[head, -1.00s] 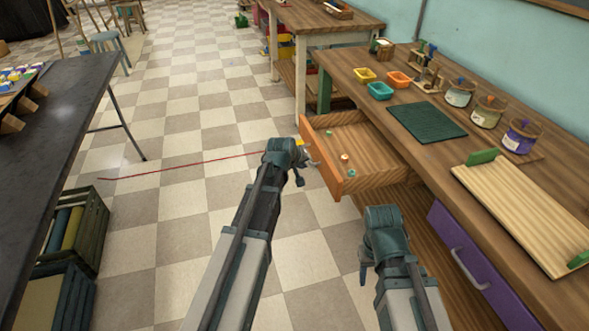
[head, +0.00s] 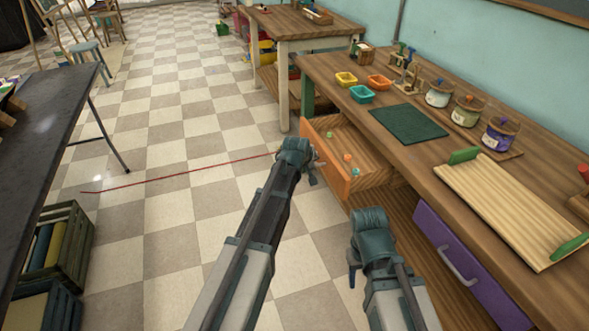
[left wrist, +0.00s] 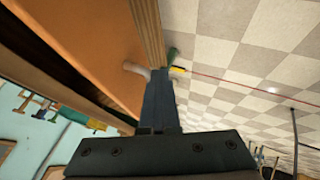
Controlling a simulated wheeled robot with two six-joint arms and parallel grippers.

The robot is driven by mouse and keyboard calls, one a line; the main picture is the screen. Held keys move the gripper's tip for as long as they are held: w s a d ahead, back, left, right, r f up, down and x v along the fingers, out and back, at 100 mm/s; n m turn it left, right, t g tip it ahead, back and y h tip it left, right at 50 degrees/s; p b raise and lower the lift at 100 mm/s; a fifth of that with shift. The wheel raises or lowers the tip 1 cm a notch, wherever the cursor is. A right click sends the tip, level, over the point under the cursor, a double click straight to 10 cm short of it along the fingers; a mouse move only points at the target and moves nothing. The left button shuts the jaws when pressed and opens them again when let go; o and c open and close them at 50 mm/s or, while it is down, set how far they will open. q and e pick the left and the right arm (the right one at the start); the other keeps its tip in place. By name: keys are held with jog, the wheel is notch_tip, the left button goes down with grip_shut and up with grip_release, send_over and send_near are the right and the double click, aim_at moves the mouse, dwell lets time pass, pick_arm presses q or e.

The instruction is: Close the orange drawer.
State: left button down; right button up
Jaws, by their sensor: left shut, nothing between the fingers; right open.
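The orange drawer (head: 323,158) stands partly open under the wooden worktable (head: 440,165). My right gripper (head: 353,272) is open and empty, low beside the worktable, nearer than the orange drawer.
A purple drawer (head: 455,260) with a grey handle is shut, to the right of my right gripper. A green mat (head: 408,124), jars and a pale board (head: 510,210) are on the worktable. Crates (head: 55,250) stand at the left.

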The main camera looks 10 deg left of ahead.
pick_arm(q)
send_near(353, 165)
jog(key=w+f, duration=0.1)
jog(key=w, duration=0.3)
jog(key=w+f, duration=0.1)
jog(key=w, duration=0.1)
jog(key=shift+w+d+f, duration=0.25)
jog(key=shift+f, duration=0.1)
jog(key=shift+w+d, duration=0.15)
jog(key=shift+d, duration=0.05)
jog(key=shift+d+r, duration=0.1)
jog(key=s+a, duration=0.1)
jog(key=s+a+f, duration=0.1)
jog(key=s+a, duration=0.1)
jog(key=shift+s+a+b, duration=0.1)
jog(key=shift+b, duration=0.3)
jog(key=p+v, duration=0.8)
jog(key=v, duration=0.2)
jog(key=shift+a, duration=0.1)
